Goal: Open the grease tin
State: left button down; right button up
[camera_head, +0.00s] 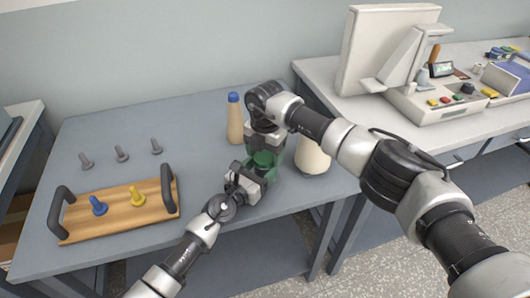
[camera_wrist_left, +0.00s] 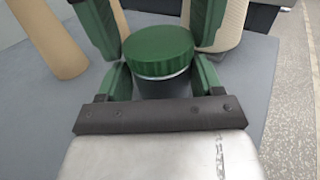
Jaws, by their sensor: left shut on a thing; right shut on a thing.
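The grease tin has a green ribbed lid (camera_wrist_left: 158,48) and a dark grey body (camera_wrist_left: 165,86); the lid sits on top, and I cannot tell whether it is loosened. In the head view the lid (camera_head: 263,159) is small and partly hidden between my grippers at the table's right side. My left gripper (camera_wrist_left: 162,80) is shut on the tin's body, with a green finger on each side. My right gripper (camera_head: 268,150) comes from above and is shut on the lid; its green fingers flank the lid in the left wrist view.
A wooden tray (camera_head: 117,222) with dark handles holds a blue and a yellow peg. Several grey pegs (camera_head: 122,154) stand behind it. A machine (camera_head: 440,100) occupies the right table.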

pick_arm(q)
jog(key=shift+w+a, duration=0.1)
pick_arm(e)
jog(key=shift+s+a, duration=0.15)
dwell(0.7)
jog(key=o, duration=1)
jog(key=shift+r, duration=0.2)
notch_tip(320, 180, up, 4)
jog(key=shift+r, duration=0.1)
pick_arm(q)
jog(key=shift+c, duration=0.8)
grip_release()
